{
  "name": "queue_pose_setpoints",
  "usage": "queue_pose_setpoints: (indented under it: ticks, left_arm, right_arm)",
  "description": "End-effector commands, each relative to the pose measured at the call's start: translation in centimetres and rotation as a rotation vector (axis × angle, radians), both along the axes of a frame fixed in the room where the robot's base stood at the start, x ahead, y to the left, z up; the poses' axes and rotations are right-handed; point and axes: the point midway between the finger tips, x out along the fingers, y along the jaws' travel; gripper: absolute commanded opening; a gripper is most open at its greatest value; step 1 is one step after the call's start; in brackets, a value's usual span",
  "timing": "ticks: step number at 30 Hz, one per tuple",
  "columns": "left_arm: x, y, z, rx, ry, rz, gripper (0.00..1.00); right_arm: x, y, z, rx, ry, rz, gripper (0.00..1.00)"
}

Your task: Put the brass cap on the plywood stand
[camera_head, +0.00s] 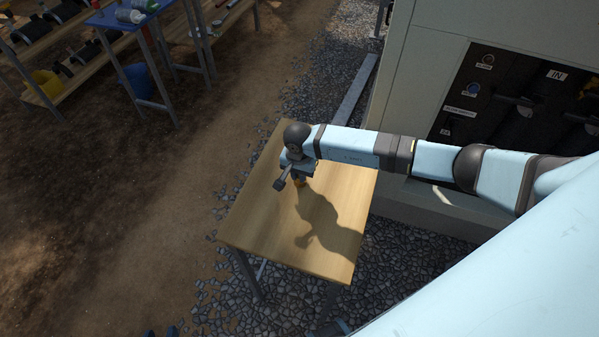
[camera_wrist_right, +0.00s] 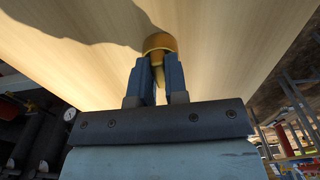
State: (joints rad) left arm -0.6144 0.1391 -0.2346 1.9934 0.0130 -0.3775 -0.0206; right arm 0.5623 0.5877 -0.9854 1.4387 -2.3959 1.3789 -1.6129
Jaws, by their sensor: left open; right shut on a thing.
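The plywood stand (camera_head: 255,225) is a light wood-topped table with metal legs, in the middle of the head view. My right gripper (camera_head: 298,178) points down over its far half and is shut on the brass cap (camera_head: 299,183). In the right wrist view, the blue fingers of the right gripper (camera_wrist_right: 160,62) hold the yellow brass cap (camera_wrist_right: 159,42) at their tips. The wooden top (camera_wrist_right: 230,35) lies just beyond the cap; I cannot tell whether they touch. Only the blue fingertips of my left gripper (camera_head: 161,332) show, apart, at the bottom edge of the head view.
The chiller cabinet (camera_head: 425,75) with a dark valve panel (camera_head: 510,105) stands to the right of the stand. A blue-topped table (camera_head: 128,14) and wooden shelves (camera_head: 60,87) stand at the upper left. The stand's near half is bare apart from my arm's shadow. Gravel and dirt surround it.

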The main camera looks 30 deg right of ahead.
Motion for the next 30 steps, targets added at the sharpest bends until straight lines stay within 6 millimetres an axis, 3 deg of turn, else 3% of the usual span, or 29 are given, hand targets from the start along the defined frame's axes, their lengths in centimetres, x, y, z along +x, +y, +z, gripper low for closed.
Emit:
queue_pose_setpoints:
  ticks: [10, 11, 13, 14, 25, 30]
  left_arm:
    - [0.0, 0.0, -0.5, 0.0, 0.0, 0.0, 0.43]
    - [0.0, 0.0, -0.4, 0.0, 0.001, 0.0, 0.43]
    - [0.0, 0.0, -0.4, 0.0, 0.001, 0.0, 0.43]
    - [0.0, 0.0, -0.4, 0.0, 0.001, 0.0, 0.43]
    - [0.0, 0.0, 0.0, 0.0, 0.001, 0.0, 0.43]
    - [0.1, 0.0, -0.4, -0.001, -0.003, 0.0, 0.43]
  right_arm:
    - [0.1, 0.0, -0.4, 0.0, -0.001, 0.0, 0.0]
    - [0.0, 0.0, -0.2, 0.0, -0.001, 0.0, 0.21]
    - [0.0, 0.0, -0.2, -0.001, -0.001, 0.0, 0.37]
    - [0.0, 0.0, -0.2, -0.001, -0.001, 0.0, 0.4]
    - [0.1, 0.0, 0.4, 0.001, -0.002, 0.0, 0.4]
    - [0.0, 0.0, 3.1, -0.001, -0.005, 0.002, 0.4]
